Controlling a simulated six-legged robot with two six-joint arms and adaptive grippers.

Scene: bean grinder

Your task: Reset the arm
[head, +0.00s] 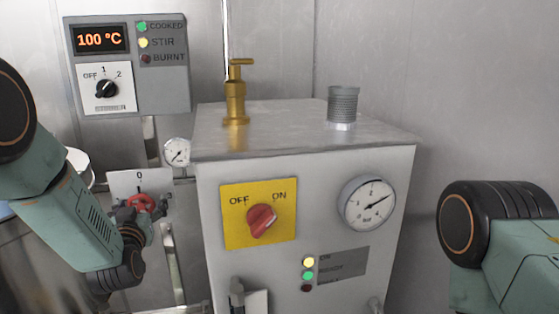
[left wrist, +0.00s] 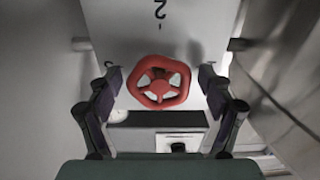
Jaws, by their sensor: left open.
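My left arm comes in from the left in the head view, with its gripper (head: 146,213) close to a red valve wheel (head: 141,202) on a light plate (head: 125,182). In the left wrist view, my left gripper (left wrist: 160,82) is open, with one finger on each side of the red wheel (left wrist: 158,84). Gaps show between the fingers and the wheel, and nothing is held. How far the fingertips are from the wheel in depth is hard to tell. Part of my right arm shows at the right of the head view; its gripper is out of view.
A metal machine (head: 300,140) with a red knob (head: 261,219), a gauge (head: 368,202) and a brass valve (head: 236,92) stands in the middle. A control box (head: 128,65) reading 100 °C is on the wall. A small gauge (head: 177,151) sits beside the machine.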

